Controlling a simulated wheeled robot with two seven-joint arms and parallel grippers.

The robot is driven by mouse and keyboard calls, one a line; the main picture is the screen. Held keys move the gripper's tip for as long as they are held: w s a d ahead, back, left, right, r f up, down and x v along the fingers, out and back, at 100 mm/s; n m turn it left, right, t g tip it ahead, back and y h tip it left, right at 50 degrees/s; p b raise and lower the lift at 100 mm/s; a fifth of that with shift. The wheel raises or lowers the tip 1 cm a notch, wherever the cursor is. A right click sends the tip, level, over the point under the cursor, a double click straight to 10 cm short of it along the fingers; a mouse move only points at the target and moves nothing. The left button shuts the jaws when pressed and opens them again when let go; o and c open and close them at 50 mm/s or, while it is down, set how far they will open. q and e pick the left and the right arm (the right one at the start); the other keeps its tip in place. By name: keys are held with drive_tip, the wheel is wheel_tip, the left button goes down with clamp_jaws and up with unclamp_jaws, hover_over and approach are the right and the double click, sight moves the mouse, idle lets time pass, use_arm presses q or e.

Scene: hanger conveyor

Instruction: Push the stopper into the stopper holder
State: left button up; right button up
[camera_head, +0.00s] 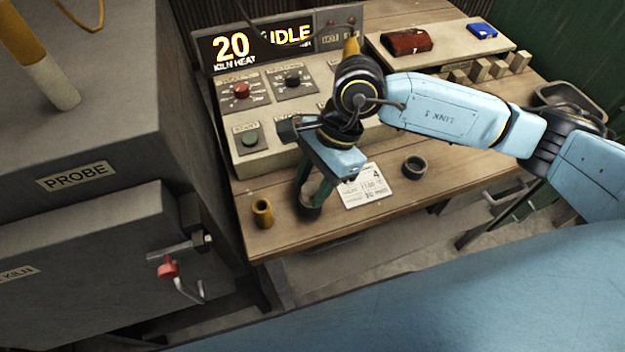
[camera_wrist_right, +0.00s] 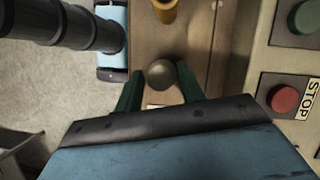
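My right gripper (camera_head: 314,196) points down over the front of the wooden bench. In the right wrist view, its two green fingers (camera_wrist_right: 160,80) stand on either side of a round, dark grey-brown piece (camera_wrist_right: 160,74), which looks like the stopper and seems gripped. In the head view this piece is mostly hidden by the fingers. A hollow ochre cylinder (camera_head: 262,212) stands upright near the front left bench edge, left of the gripper; it also shows in the right wrist view (camera_wrist_right: 165,9). A dark ring (camera_head: 414,166) lies right of the gripper. I cannot tell which is the stopper holder. My left gripper is out of view.
A control panel (camera_head: 251,160) with buttons and a lit display (camera_head: 262,45) stands behind the gripper. A paper card (camera_head: 363,192) lies on the bench. The kiln (camera_head: 90,235) fills the left.

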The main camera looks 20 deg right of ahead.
drive_tip(key=shift+o, duration=0.2)
drive_tip(key=o, duration=0.5)
drive_tip(key=shift+d+r, duration=0.15)
drive_tip(key=shift+r, duration=0.15)
drive_tip(key=v, duration=1.2)
drive_tip(key=shift+d+r, duration=0.15)
drive_tip(key=shift+r, duration=0.25)
